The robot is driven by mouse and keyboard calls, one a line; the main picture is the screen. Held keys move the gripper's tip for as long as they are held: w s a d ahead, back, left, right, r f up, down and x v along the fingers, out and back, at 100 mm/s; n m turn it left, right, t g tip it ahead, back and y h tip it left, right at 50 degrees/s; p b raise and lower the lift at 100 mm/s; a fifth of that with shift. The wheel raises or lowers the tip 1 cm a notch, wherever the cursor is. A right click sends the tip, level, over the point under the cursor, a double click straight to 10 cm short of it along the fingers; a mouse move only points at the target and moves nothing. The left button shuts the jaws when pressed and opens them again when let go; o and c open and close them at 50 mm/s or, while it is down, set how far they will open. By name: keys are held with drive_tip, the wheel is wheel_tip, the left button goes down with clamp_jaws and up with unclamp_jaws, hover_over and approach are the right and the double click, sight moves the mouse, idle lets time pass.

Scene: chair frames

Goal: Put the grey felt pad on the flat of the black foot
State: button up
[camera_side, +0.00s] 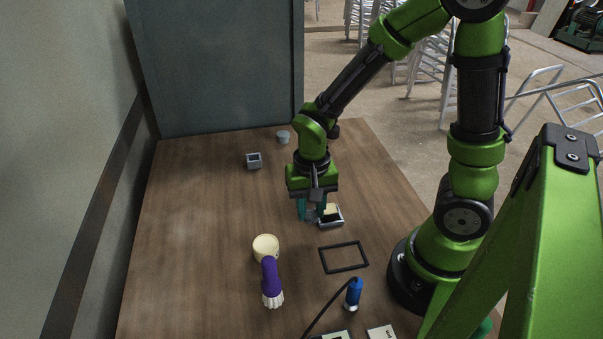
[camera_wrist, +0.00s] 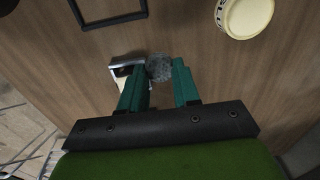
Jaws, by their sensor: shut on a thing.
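My gripper (camera_wrist: 160,82) has teal fingers and is shut on the grey felt pad (camera_wrist: 159,67), a round speckled disc between the fingertips. In the side view my gripper (camera_side: 312,209) is low over the table, just left of a small metal tray; part of the pad (camera_side: 311,215) shows there. Whether the pad touches the table or tray is hard to tell. I cannot clearly identify the black foot; a small grey block with a dark top (camera_side: 254,161) stands farther back on the table and may be its holder.
The small tray (camera_side: 331,222) holds something cream. A black rectangular frame (camera_side: 343,257), a cream round tub (camera_side: 265,246), a purple-handled brush (camera_side: 270,280) and a blue tool with a cable (camera_side: 353,293) lie nearer. A pale grey cylinder (camera_side: 283,138) stands at the back. The table's left side is clear.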

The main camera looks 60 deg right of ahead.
sight(329, 208)
drive_tip(key=shift+s+d+r, duration=0.1)
drive_tip(key=shift+s, duration=0.5)
drive_tip(key=shift+s+d+r, duration=0.1)
drive_tip(key=shift+s, duration=0.45)
drive_tip(key=w+d+r, duration=0.1)
drive_tip(key=d+r, duration=0.4)
drive_tip(key=shift+w+d+f, duration=0.1)
drive_tip(key=shift+d+f, duration=0.05)
drive_tip(key=shift+f, duration=1)
drive_tip(key=shift+s+d+f, duration=0.1)
drive_tip(key=shift+d+f, duration=0.1)
drive_tip(key=shift+f, duration=0.95)
drive_tip(key=shift+w+d+f, duration=0.1)
drive_tip(key=shift+d+f, duration=0.05)
drive_tip(key=shift+f, duration=1)
drive_tip(key=shift+f, duration=0.1)
drive_tip(key=o, duration=1)
